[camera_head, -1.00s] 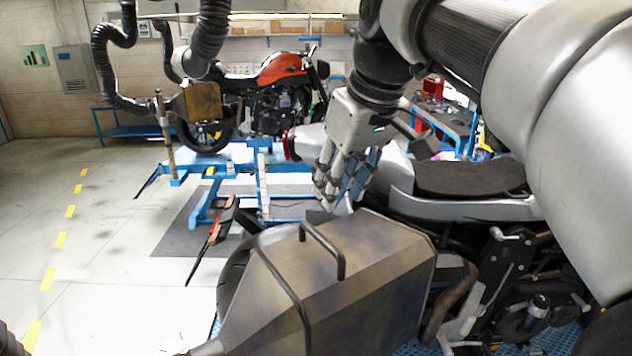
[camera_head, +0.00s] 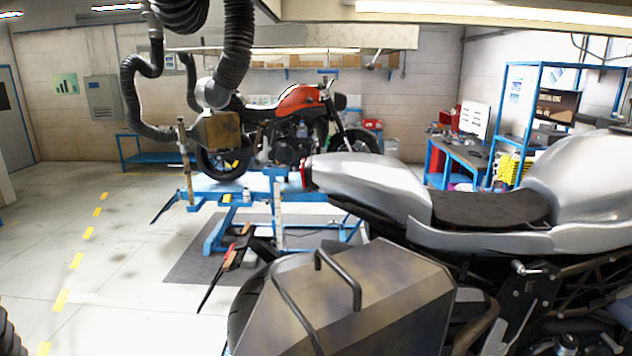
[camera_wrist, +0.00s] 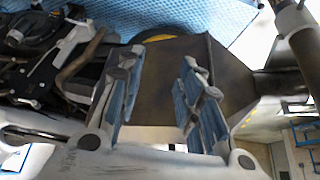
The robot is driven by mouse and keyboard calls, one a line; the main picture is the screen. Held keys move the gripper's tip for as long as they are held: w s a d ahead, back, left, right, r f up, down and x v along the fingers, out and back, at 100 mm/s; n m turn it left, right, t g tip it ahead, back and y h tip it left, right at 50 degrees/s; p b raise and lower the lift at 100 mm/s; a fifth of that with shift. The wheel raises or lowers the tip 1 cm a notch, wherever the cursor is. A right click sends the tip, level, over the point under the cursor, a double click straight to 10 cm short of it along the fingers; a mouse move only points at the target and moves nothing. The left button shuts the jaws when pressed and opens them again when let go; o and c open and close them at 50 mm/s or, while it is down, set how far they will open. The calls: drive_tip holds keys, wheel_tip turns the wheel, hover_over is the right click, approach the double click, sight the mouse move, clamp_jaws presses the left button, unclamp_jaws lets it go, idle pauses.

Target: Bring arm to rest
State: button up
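My gripper (camera_wrist: 158,78) shows in the wrist view. Its two blue-padded fingers stand apart with nothing between them. Behind the gap is the dark metal side case (camera_wrist: 165,60) of the silver motorcycle. That case also shows in the head view (camera_head: 375,300), at the bottom centre, with a black bar handle on top. The silver motorcycle (camera_head: 375,178) fills the right of the head view.
An orange motorcycle (camera_head: 303,98) stands on a blue lift (camera_head: 255,182) further back. Black exhaust hoses (camera_head: 236,45) hang at the upper left. A blue workbench (camera_head: 458,152) and a blue shelf rack (camera_head: 504,108) stand at the back right. The left floor is open.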

wheel_tip(320, 180, down, 29)
drive_tip(key=s+g+b, duration=0.1)
drive_tip(key=b, duration=2.4)
drive_tip(key=shift+s, duration=0.3)
